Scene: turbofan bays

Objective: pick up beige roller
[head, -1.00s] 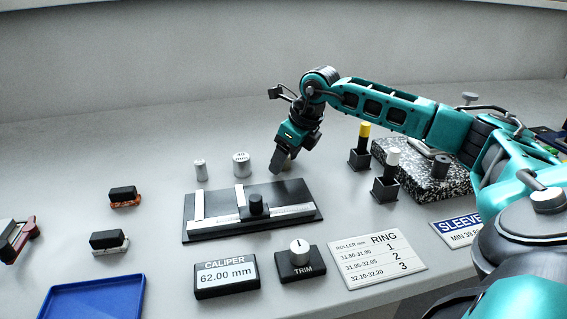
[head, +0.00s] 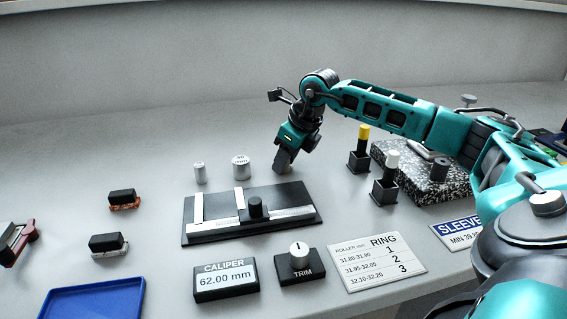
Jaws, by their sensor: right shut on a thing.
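My right gripper (head: 283,164) is low over the bench, just behind the caliper's right half. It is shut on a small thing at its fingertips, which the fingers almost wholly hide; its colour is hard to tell. No beige roller shows in the open elsewhere. Two grey metal cylinders, a slim one (head: 200,173) and a wider marked one (head: 240,168), stand upright to the left of the gripper, apart from it. My left gripper is not in view.
In front is the black caliper plate (head: 300,196), with a display (head: 226,280) reading 62.00 mm and a TRIM knob (head: 299,254). Two posts in black holders, yellow-topped (head: 363,133) and white-topped (head: 391,159), and a speckled block (head: 430,185) stand right. A blue tray (head: 95,298) lies front left.

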